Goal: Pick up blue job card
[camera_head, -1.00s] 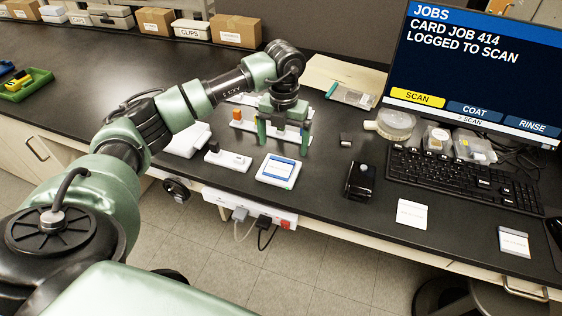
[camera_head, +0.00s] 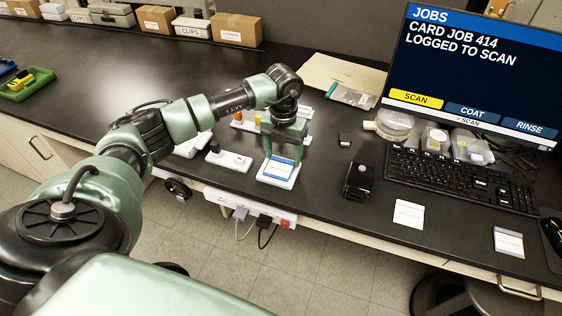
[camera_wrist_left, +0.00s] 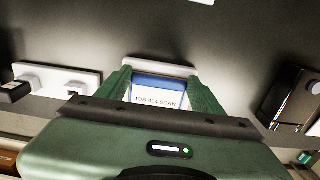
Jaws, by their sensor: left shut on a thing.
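The blue job card (camera_head: 278,169) is white with a blue band and lies on a small white holder (camera_head: 268,181) near the bench's front edge. In the left wrist view the card (camera_wrist_left: 158,95) reads "JOB 414 SCAN" and sits between the two green fingers. My left gripper (camera_head: 281,168) is down at the card and shut on it, with a finger at each side. In the left wrist view the gripper (camera_wrist_left: 160,92) hides the card's near part. I cannot tell whether the card is clear of the holder. My right gripper is not in view.
A white block with a dark knob (camera_head: 229,160) stands just left of the card. A black device (camera_head: 358,180) stands to the right, before the keyboard (camera_head: 450,182). Two other cards lie farther right, one white (camera_head: 408,213). The monitor (camera_head: 480,75) stands at the back right.

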